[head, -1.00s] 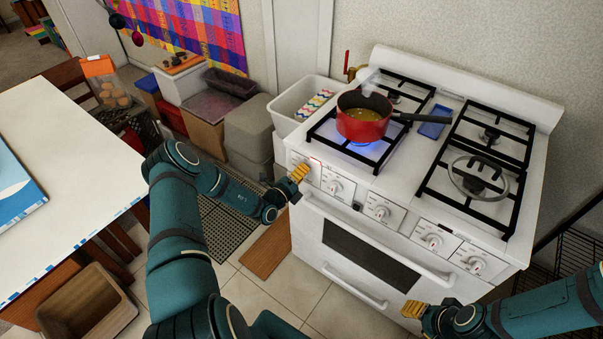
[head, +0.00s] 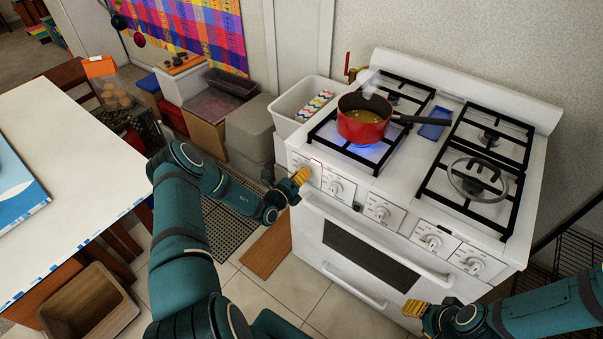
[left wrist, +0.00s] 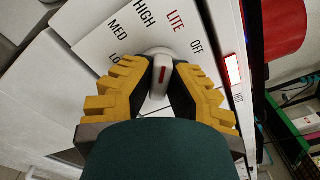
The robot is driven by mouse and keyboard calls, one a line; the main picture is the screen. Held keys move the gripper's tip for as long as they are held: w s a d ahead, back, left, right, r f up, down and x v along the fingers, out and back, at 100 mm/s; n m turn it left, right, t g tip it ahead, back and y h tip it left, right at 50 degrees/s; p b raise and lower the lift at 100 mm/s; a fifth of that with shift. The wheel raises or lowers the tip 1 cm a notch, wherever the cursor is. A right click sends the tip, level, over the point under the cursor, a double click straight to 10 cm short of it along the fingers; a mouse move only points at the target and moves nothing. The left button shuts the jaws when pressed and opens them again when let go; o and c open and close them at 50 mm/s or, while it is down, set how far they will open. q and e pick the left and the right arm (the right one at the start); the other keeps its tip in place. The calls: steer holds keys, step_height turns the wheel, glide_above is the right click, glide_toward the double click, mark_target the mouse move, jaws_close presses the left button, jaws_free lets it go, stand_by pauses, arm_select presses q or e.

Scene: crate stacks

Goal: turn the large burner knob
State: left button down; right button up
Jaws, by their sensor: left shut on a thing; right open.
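A white stove (head: 510,225) has a row of white knobs along its front panel. My left gripper (head: 300,175) is at the leftmost knob. In the left wrist view my left gripper (left wrist: 162,85) is shut on this white knob (left wrist: 160,72), with one finger on each side of its grip. The knob's red mark shows between the fingers. The dial around it reads OFF, LITE, HIGH, MED and LO, and a red light glows beside it. My right gripper (head: 414,308) is open and empty, low in front of the oven door.
A red pot (head: 363,128) with yellowish contents stands on the front left burner, over a blue flame. A glass lid (head: 478,184) lies on the right grate. A blue cloth (head: 435,123) lies between the grates. A white table (head: 65,190) stands at left.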

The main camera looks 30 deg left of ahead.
arm_select(q)
steer(key=m, duration=0.3)
steer(key=m+p, duration=0.1)
steer(key=m, duration=0.1)
steer(key=shift+w+d+r+m, duration=0.1)
steer(key=shift+w+r+m, duration=0.1)
steer(key=shift+m, duration=0.2)
steer(key=shift+m+p, duration=0.55)
steer(key=shift+m, duration=1.65)
steer(key=c, duration=0.9)
jaws_free()
steer(key=shift+c, duration=0.2)
steer(key=shift+w+f, duration=0.15)
